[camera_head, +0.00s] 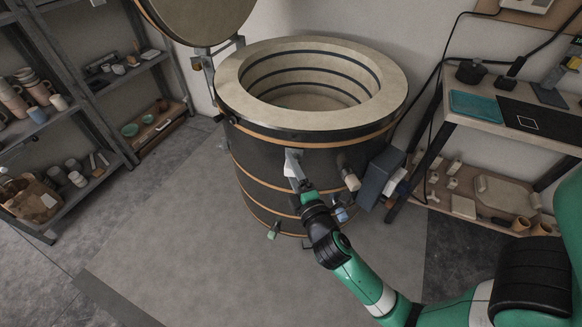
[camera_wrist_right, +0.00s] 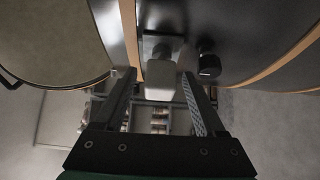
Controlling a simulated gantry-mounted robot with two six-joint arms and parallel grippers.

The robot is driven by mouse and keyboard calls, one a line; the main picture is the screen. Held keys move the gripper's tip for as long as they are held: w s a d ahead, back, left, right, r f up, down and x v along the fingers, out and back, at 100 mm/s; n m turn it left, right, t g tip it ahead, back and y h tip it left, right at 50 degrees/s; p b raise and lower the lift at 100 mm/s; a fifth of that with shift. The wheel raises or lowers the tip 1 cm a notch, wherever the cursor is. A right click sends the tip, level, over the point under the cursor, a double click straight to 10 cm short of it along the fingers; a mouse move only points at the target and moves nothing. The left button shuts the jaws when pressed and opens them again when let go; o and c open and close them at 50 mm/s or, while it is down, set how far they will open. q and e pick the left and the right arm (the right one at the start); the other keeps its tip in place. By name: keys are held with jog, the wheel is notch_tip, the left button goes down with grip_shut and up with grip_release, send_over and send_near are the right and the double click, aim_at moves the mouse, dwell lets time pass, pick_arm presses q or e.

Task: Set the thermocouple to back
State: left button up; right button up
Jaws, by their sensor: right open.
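The round kiln (camera_head: 318,140) stands with its lid open and its heating coils showing inside. A pale block-like fitting (camera_head: 291,160), possibly the thermocouple head, sticks out from the front of its wall. My right gripper (camera_head: 298,178) is at this fitting, just below it. In the right wrist view the pale block (camera_wrist_right: 160,76) lies between the two open fingers of my gripper (camera_wrist_right: 156,92). I cannot tell whether either finger touches it. My left gripper is not in view.
The kiln's raised lid (camera_head: 200,18) is at the upper left. A grey control box (camera_head: 378,178) is on the kiln's right side. A bench (camera_head: 462,118) stands at the right, and shelves (camera_head: 75,105) stand at the left. The floor in front is clear.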

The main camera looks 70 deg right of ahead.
jog(key=shift+w+d, duration=0.25)
jog(key=shift+d, duration=0.05)
grip_shut()
dwell(1.3)
